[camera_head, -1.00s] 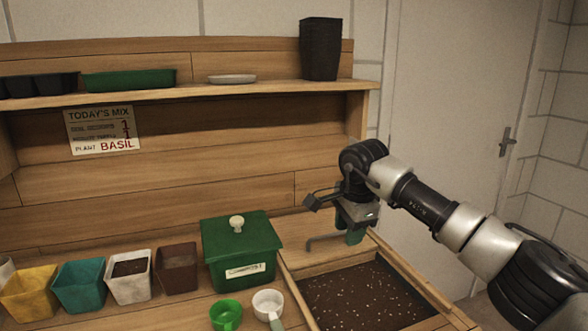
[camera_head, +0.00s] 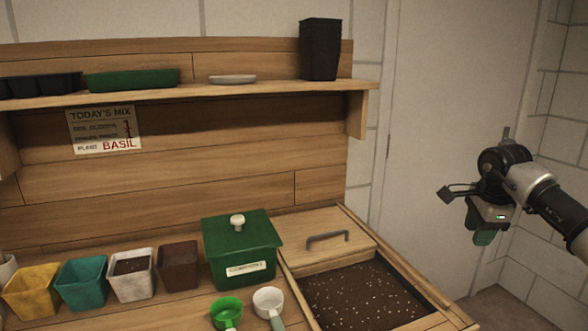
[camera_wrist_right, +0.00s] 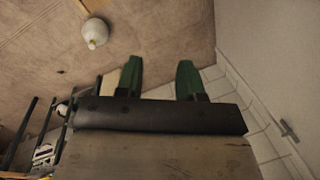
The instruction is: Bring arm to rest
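My right gripper (camera_head: 482,236) hangs in the air at the right of the head view, off the bench's right side and in front of the door. In the right wrist view its two green fingers (camera_wrist_right: 158,80) stand apart with nothing between them. The floor shows beyond them. The right arm comes in from the right edge. My left gripper is not in either view.
A soil bin (camera_head: 436,292) with a wooden lid (camera_head: 330,246) is at the bench's right end. A green lidded box (camera_head: 240,262), several pots, a green cup (camera_head: 227,314) and a white cup (camera_head: 269,299) stand left of it. A door (camera_head: 440,120) is behind.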

